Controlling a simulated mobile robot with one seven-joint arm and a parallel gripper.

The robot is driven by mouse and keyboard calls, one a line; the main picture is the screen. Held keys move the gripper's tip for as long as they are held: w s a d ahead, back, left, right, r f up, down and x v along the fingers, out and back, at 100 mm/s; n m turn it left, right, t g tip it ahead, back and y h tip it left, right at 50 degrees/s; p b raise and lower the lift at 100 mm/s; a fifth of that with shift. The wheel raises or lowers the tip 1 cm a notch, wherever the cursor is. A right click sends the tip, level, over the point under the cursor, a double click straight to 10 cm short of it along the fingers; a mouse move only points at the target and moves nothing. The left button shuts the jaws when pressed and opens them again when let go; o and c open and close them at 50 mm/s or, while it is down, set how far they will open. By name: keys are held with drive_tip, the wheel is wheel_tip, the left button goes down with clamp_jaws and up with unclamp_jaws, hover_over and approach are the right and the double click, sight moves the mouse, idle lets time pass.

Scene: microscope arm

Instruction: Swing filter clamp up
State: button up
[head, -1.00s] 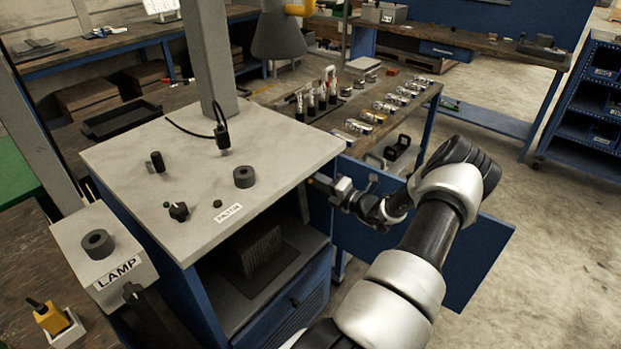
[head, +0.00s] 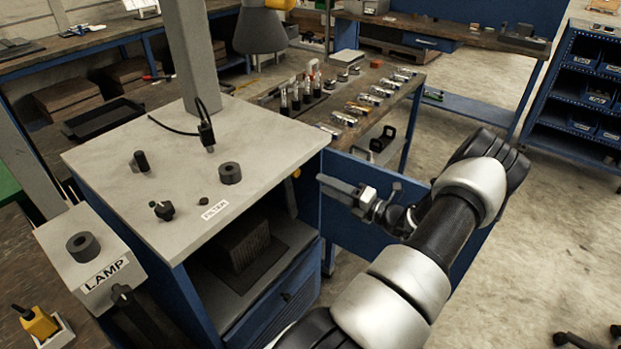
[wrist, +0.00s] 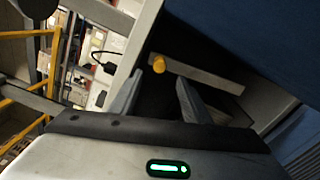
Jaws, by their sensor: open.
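The filter clamp appears to be the pale grey bar (wrist: 205,76) with a yellow knob (wrist: 158,64) at its end, in the wrist view. The bar lies tilted across a dark opening.
A blue door panel (head: 455,225) stands behind my gripper and arm. The lamp box (head: 88,262) is at the left. A workbench (head: 390,105) with bottles and metal parts stands behind.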

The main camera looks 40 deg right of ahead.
drive_tip(key=s, duration=0.5)
drive_tip(key=shift+s+d, duration=0.3)
drive_tip(key=shift+d, duration=0.1)
